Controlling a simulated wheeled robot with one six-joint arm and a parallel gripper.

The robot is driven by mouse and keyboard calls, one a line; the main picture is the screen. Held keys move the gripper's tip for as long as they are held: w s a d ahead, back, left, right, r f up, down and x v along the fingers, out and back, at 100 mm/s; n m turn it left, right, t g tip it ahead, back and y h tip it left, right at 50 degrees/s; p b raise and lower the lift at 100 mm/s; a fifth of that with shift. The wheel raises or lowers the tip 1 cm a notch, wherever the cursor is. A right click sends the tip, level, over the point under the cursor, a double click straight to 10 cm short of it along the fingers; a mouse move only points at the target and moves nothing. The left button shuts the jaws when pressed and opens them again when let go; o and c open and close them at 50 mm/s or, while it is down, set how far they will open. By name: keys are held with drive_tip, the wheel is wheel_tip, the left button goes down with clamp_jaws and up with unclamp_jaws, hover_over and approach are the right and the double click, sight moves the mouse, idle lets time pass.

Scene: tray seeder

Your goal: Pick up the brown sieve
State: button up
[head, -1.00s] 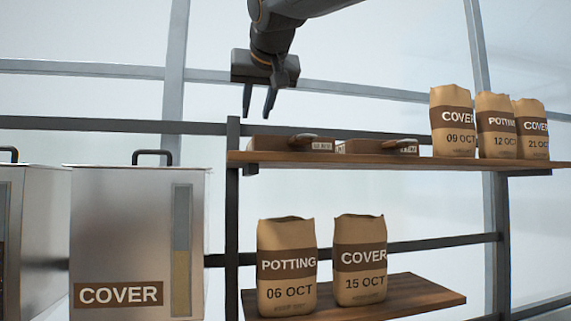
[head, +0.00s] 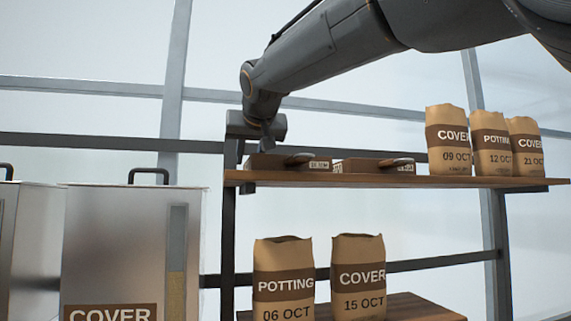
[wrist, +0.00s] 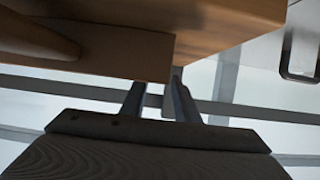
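Two flat brown sieves with rounded handles lie side by side on the upper shelf in the head view, a left sieve (head: 268,161) and a right sieve (head: 345,166). Their small labels are too small to read, and I cannot tell which one the task names. My gripper (head: 248,187) is at the shelf's left end, beside the left sieve, its fingers mostly hidden. In the wrist view my gripper (wrist: 158,97) shows two fingers apart, with a gap between them. A brown sieve (wrist: 115,50) fills the top left, close to the fingertips. I cannot tell whether they touch it.
The upper wooden shelf (head: 470,183) carries several paper bags at its right. A lower shelf (head: 410,304) holds a potting bag (head: 283,265) and a cover bag (head: 358,262). A metal cover bin (head: 115,240) stands left of the rack. A dark post (head: 228,235) rises near my gripper.

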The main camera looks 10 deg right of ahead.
drive_tip(key=shift+x, duration=0.85)
drive_tip(key=shift+f, duration=0.1)
drive_tip(key=shift+c, duration=0.4)
drive_tip(key=shift+s, duration=0.1)
clamp_jaws()
drive_tip(key=shift+r, duration=0.2)
